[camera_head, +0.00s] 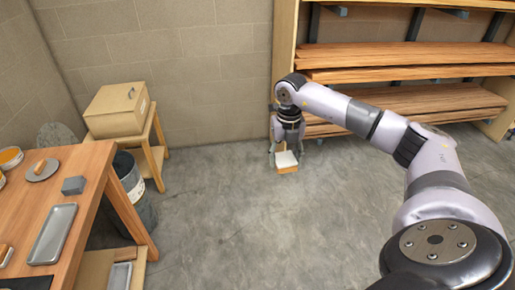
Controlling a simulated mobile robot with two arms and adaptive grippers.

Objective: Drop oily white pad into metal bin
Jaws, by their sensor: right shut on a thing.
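A white pad (287,159) with an orange-brown lower edge is between the fingers of my right gripper (285,152). The right gripper is shut on it and points down, with the pad seemingly in the air over the open floor. A dark grey metal bin (145,207) with a pale label stands on the floor at the left, beside the wooden table. The table's edge and leg hide part of the bin, and its inside is hard to make out. The gripper and pad are well to the right of the bin. My left gripper is not in view.
The wooden table (98,158) holds a grey tray (52,234), a grey block (73,186) and cans. A cardboard box (116,111) sits on a small wooden stand (156,155) behind the bin. A rack of planks (400,61) is at back right. The middle floor is clear.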

